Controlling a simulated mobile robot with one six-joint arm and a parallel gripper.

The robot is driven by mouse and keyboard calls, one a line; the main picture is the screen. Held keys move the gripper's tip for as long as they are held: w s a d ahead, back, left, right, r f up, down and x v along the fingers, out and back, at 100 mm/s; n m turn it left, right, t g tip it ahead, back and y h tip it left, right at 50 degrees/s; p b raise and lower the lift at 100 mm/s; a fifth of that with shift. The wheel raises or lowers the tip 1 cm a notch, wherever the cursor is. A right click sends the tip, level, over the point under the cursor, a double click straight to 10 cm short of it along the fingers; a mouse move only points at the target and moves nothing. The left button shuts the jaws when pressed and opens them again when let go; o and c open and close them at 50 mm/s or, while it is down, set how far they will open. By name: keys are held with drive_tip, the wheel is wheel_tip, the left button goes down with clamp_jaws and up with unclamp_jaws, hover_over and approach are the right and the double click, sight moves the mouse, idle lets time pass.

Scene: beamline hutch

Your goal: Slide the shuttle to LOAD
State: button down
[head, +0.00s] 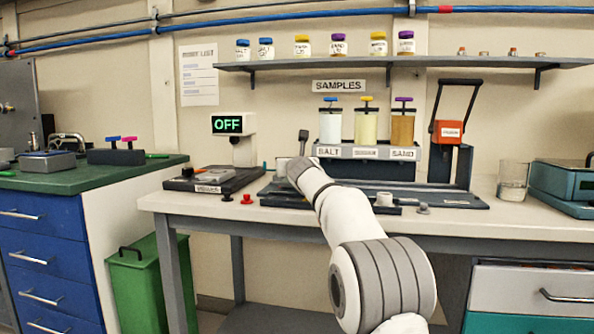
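My white arm reaches up from the bottom to the left part of a long dark base (455,199) on the workbench. My gripper (287,166) is at the arm's far end, mostly hidden by my own wrist; its fingers cannot be made out. A dark upright handle (303,140) rises just behind it; I cannot tell whether they touch. I cannot pick out the shuttle for certain, and no LOAD mark is legible. A pale round knob (384,199) stands on the base right of my arm. The dispenser rack (360,152), labelled SALT and SAND, stands behind.
A balance-like device (212,181) and an OFF display (230,124) stand left of the base. A red knob (247,199) is near the bench's front edge. A press with a black lever (452,130) and a glass beaker (512,181) are to the right.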

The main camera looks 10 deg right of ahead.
drive_tip(key=shift+a+f, duration=0.2)
drive_tip(key=shift+a, duration=0.05)
drive_tip(key=c, duration=1.4)
unclamp_jaws()
drive_tip(key=shift+a, duration=0.1)
drive_tip(key=shift+c, duration=0.2)
drive_tip(key=shift+r, duration=0.1)
